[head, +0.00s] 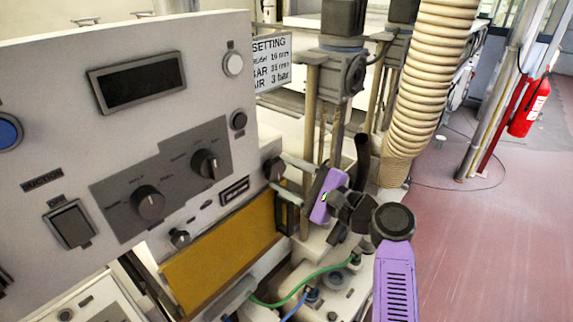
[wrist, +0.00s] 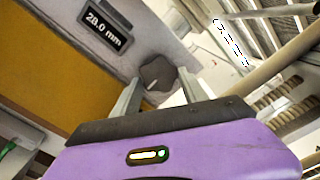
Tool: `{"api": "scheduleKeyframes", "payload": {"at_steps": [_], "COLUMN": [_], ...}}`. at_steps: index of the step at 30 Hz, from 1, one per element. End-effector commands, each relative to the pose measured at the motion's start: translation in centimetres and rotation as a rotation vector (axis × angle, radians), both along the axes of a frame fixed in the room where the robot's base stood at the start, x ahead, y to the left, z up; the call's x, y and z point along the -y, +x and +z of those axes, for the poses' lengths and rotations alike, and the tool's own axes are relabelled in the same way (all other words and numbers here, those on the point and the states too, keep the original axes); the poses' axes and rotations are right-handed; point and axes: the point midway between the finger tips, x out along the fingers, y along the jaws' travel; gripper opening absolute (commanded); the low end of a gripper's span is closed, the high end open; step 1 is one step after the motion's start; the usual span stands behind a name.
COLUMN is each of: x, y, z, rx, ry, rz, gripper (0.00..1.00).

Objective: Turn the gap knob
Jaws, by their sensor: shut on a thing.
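The gap knob (head: 273,168) is a small dark knob at the lower right of the pale control panel. In the wrist view the dark, many-sided knob (wrist: 157,73) shows a light pointer line. My gripper (head: 279,171) reaches it from the right, with one finger on either side. In the wrist view the gripper (wrist: 160,86) is shut on the knob, and its fingers hide the knob's sides. A small display (wrist: 106,26) beside the knob reads 28.0 mm; it is the small dark plate (head: 234,191) in the head view, unreadable there.
A sign (head: 272,62) headed SETTING lists 16 mm, BAR 35 mm and AIR 3 bar. Two larger knobs, (head: 148,202) and (head: 205,164), sit on a grey plate. A yellow panel (head: 220,255) lies below. A ribbed hose (head: 425,80) stands right of my gripper.

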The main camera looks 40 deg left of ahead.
Motion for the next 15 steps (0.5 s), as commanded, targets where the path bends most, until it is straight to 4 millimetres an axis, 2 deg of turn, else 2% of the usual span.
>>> {"api": "scheduleKeyframes", "payload": {"at_steps": [15], "x": [0.11], "y": [-0.15], "z": [-0.39], "rx": [-0.489], "ry": [0.037], "rz": [-0.003], "gripper": [0.10]}}
